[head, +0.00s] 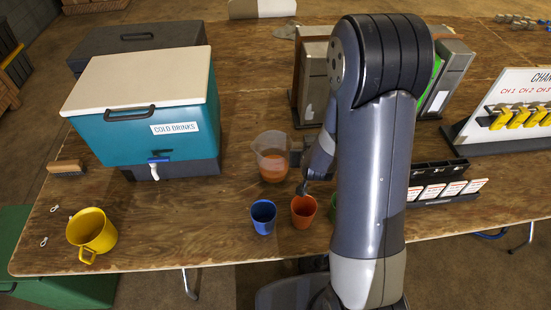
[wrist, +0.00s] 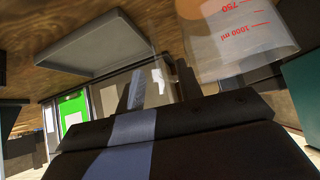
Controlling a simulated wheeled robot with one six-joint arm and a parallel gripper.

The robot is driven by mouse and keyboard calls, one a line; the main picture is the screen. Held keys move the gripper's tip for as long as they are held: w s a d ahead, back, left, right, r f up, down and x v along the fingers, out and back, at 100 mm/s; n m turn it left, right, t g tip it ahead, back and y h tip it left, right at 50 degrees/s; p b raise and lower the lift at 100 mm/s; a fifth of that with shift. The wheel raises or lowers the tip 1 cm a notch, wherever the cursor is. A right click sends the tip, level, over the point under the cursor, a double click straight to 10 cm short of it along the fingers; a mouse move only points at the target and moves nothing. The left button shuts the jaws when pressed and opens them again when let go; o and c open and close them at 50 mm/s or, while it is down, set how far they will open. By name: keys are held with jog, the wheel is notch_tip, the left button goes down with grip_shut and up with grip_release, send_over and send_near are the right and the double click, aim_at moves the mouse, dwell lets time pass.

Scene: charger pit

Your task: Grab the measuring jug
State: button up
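The measuring jug (head: 272,157) is clear, with orange-brown contents low inside. In the head view it stands upright on the wooden table, right of the teal cooler. Part of its clear wall with red marks, 750 and 1000 ml, shows large at the top of the wrist view (wrist: 242,40).
A blue cup (head: 263,217) and an orange cup (head: 304,211) stand in front of the jug. The teal cooler (head: 150,115) is left, a yellow mug (head: 91,235) front left. A black rack (head: 440,180) with cards is right. Bare table lies between mug and blue cup.

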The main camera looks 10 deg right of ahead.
jog(key=p+x, duration=0.1)
jog(key=x, duration=0.4)
jog(key=shift+w+d+p, duration=0.2)
jog(key=shift+w+p, duration=0.1)
grip_shut()
dwell(0.4)
